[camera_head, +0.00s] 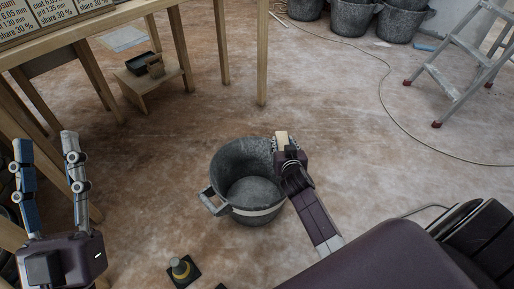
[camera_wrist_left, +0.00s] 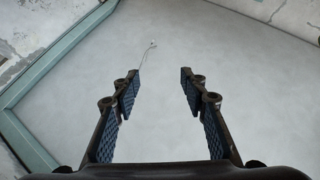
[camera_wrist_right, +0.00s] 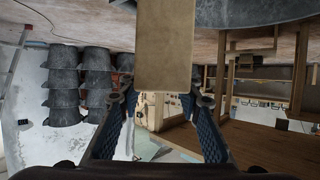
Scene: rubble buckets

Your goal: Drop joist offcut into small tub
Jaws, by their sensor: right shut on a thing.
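The joist offcut, a pale wooden block (camera_head: 282,139), is in my right gripper (camera_head: 287,152) at the right rim of a dark grey tub (camera_head: 217,165). In the right wrist view the offcut (camera_wrist_right: 165,45) sticks out from between the fingers, and part of the tub (camera_wrist_right: 250,14) shows at the top right. The tub stands upright on the floor with its inside looking empty; the gripper covers part of its right side. I cannot tell whether the offcut is over the opening or just beyond the rim. My left gripper (camera_head: 46,145) is open and empty, far to the left.
A wooden table (camera_head: 110,22) stands at the top left, with a low wooden stool (camera_head: 132,92) bearing a black container (camera_head: 139,63). Several buckets (camera_head: 352,18) and a stepladder (camera_head: 462,75) are at the far right.

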